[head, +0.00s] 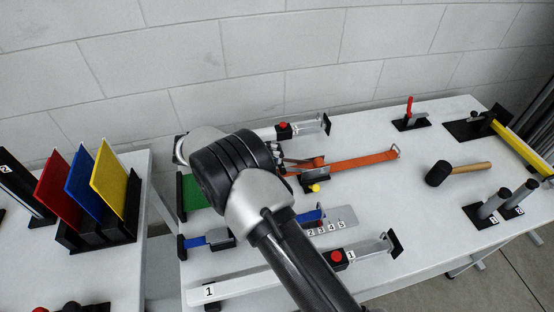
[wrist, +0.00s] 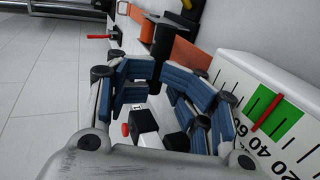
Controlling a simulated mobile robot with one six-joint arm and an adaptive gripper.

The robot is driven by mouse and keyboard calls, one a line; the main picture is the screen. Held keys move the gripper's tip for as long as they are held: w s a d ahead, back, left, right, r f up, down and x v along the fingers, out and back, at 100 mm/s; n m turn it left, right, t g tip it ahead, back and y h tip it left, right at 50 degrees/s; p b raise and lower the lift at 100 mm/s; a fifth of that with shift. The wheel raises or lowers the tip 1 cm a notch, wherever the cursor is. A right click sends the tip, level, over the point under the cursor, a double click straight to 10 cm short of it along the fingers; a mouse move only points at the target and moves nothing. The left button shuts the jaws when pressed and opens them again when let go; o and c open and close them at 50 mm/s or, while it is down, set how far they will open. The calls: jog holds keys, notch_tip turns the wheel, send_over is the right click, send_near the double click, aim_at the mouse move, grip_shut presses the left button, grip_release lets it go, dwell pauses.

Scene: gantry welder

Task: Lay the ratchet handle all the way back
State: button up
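The ratchet (head: 314,177) sits on the white table with an orange strap (head: 360,161) running right to a hook. A yellow knob (head: 314,188) shows at its near side; I cannot tell the handle's exact angle. My gripper (head: 284,158) is just left of the ratchet, largely hidden by my wrist. In the wrist view my gripper (wrist: 160,82) has blue-padded fingers apart with a gap between them. A black upright part with an orange top (wrist: 149,28) and the orange strap (wrist: 188,52) lie beyond the fingertips. Contact with the handle cannot be made out.
A white gauge (wrist: 262,95) with a green band stands close right of my gripper in the wrist view. Clamps with red knobs (head: 284,129) (head: 337,256) lie behind and in front.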

jog(key=v, duration=0.7)
jog(key=shift+s+a+r, duration=0.2)
jog(key=shift+a+r, duration=0.05)
jog(key=shift+c, duration=0.2)
